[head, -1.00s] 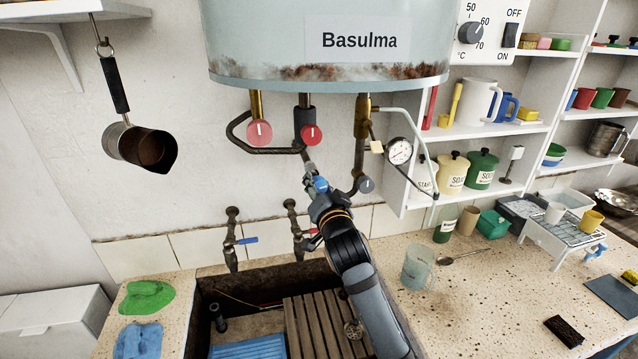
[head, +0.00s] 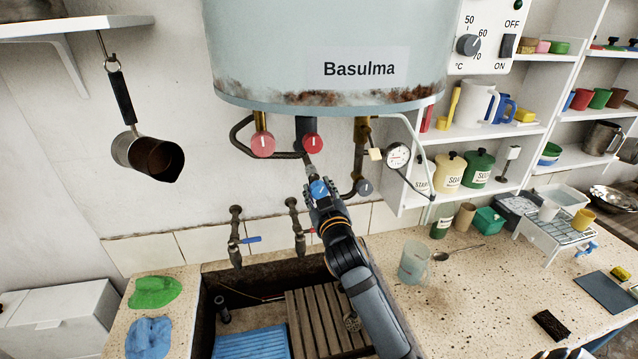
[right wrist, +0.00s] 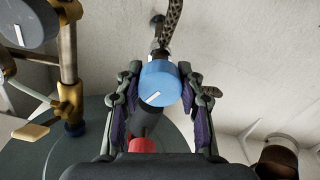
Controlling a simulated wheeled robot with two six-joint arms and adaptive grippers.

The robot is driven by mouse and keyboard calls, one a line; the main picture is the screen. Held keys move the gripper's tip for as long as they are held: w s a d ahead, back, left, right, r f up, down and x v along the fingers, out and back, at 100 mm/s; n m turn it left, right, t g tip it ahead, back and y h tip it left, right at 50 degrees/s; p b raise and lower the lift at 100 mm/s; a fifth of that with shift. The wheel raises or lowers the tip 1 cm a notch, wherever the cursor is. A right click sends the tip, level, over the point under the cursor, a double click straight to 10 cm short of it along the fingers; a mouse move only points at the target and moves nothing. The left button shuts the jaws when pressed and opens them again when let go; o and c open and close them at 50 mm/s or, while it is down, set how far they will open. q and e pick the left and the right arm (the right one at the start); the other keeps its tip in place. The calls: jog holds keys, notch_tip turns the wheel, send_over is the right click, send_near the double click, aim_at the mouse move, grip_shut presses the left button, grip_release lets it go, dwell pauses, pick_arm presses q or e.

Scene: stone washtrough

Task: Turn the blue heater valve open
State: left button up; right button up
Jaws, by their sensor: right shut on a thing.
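The blue heater valve (head: 319,187) is a round knob on the pipe below the heater tank (head: 290,60). My right gripper (head: 320,194) is at it, coming from below and in front. In the right wrist view the blue knob (right wrist: 161,80) sits between the two fingers, which are closed on its sides. A white mark on its face points to the lower left of that picture. The gripper hides part of the knob and pipe in the head view. My left gripper is not in view.
Two red-pink knobs (head: 263,144) and (head: 312,143) and a grey knob (head: 364,187) hang close by under the tank. A pressure gauge (head: 397,155) is to the right. Wall taps (head: 236,238) stand over the stone trough (head: 207,315) below.

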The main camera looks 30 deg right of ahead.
jog(key=n+p, duration=0.1)
jog(key=n, duration=0.1)
jog(key=n+p, duration=0.1)
jog(key=n, duration=0.2)
jog(key=shift+f+p, duration=0.35)
jog(key=shift+p, duration=0.05)
dwell(0.3)
jog(key=o, duration=1.2)
jog(key=shift+s+d, duration=0.1)
jog(key=shift+d, duration=0.15)
jog(key=shift+r, duration=0.15)
